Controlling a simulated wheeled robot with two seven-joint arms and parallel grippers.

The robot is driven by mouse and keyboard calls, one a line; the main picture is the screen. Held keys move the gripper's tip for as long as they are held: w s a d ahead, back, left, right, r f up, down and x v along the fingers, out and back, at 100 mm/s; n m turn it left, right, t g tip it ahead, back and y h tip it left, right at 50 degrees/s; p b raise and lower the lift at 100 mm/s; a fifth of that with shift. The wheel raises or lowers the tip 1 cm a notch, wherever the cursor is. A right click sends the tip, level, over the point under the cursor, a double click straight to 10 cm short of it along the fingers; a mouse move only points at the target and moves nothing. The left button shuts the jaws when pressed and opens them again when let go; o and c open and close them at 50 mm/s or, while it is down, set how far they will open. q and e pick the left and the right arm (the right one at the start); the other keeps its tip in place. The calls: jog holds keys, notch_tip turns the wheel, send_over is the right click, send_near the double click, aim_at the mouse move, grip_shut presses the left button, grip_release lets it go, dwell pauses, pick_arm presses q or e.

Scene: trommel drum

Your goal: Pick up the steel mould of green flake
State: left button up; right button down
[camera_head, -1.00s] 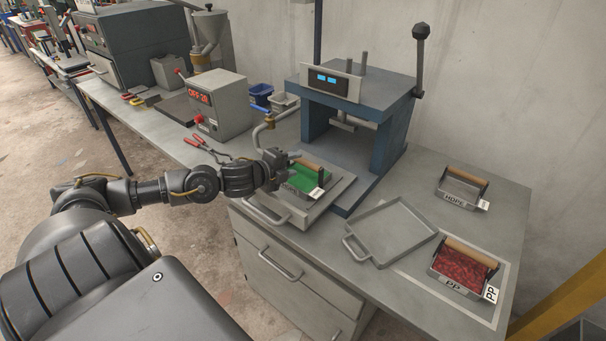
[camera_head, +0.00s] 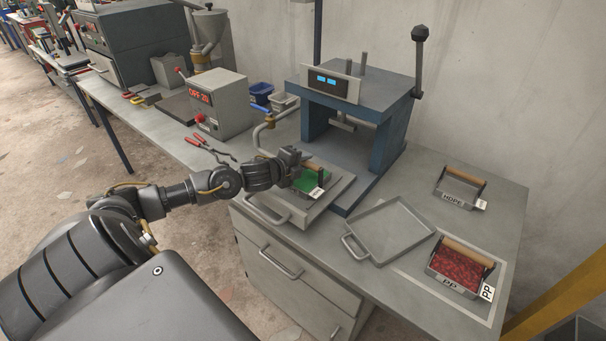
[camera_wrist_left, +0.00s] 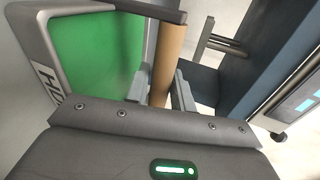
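The steel mould of green flake (camera_head: 314,191) sits on a flat metal plate in front of the blue press, its label facing front. My left gripper (camera_head: 298,165) reaches it from the left at the wooden handle. In the left wrist view, the green flake (camera_wrist_left: 95,55) fills the mould at upper left. The wooden handle (camera_wrist_left: 168,50) passes between the two fingertips of my left gripper (camera_wrist_left: 161,92), one on each side and very close. Whether they press on it I cannot tell. My right gripper is not in view.
An empty metal tray (camera_head: 398,207) lies right of the plate. A mould of red flake (camera_head: 458,268) marked PP and a mould marked HDPE (camera_head: 457,192) stand further right. The blue press (camera_head: 388,140) rises close behind. Red-handled pliers (camera_head: 199,142) lie at left.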

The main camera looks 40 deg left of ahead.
pick_arm(q)
grip_shut()
jog(key=shift+r, duration=0.15)
notch_tip(320, 180, up, 10)
jog(key=shift+f, duration=0.1)
dwell(0.4)
